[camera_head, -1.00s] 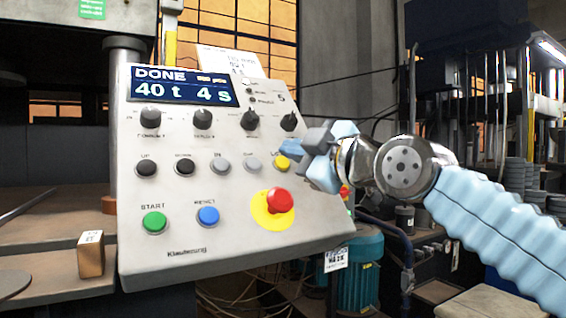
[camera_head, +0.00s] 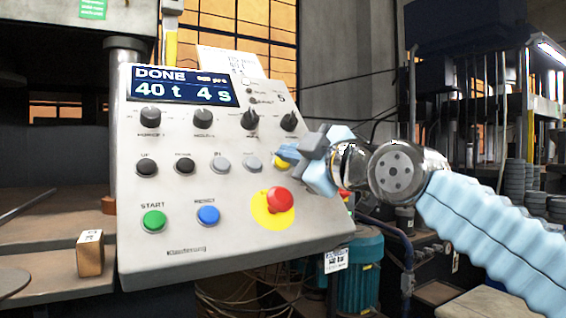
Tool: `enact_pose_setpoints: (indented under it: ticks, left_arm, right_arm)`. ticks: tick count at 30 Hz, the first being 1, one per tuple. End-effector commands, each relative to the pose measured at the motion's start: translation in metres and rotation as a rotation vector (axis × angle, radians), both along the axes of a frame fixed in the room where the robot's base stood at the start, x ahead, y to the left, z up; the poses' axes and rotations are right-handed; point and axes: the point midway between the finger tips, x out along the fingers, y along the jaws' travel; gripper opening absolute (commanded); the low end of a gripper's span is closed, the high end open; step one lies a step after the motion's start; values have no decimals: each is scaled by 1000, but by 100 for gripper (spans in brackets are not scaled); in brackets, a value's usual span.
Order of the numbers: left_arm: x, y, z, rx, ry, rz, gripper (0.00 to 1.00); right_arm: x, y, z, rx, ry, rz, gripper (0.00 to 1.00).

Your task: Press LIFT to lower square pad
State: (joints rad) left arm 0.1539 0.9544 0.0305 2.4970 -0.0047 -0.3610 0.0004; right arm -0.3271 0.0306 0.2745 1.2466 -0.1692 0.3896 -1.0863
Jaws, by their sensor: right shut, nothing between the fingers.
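The grey control panel (camera_head: 180,265) fills the middle of the view. Its display (camera_head: 180,85) reads DONE, 40 t, 4 s. The yellow button (camera_head: 279,164) is at the right end of the middle button row. Its label is hidden behind my right gripper (camera_head: 285,153). That gripper is shut and empty, with its blue fingertips over the upper part of the yellow button. I cannot tell whether they touch it or whether it is pressed. No square pad can be made out. My left gripper is out of view.
A red emergency knob (camera_head: 281,200) on a yellow base sits just below the yellow button. Green START (camera_head: 154,221) and blue RESET (camera_head: 208,215) buttons are lower left. A small labelled block (camera_head: 90,258) stands on the press table (camera_head: 45,290).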

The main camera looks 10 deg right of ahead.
Motion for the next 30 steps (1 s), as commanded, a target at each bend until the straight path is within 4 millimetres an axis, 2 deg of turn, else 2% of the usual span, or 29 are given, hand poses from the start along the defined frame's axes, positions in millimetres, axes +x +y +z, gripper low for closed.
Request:
enact_pose_setpoints:
  ticks: [20, 30]
  left_arm:
    - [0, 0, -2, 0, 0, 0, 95]
    - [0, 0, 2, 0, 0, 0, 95]
  right_arm:
    - [4, 1, -4, -1, 1, 0, 0]
    - [-6, -3, 6, 0, -1, -1, 0]
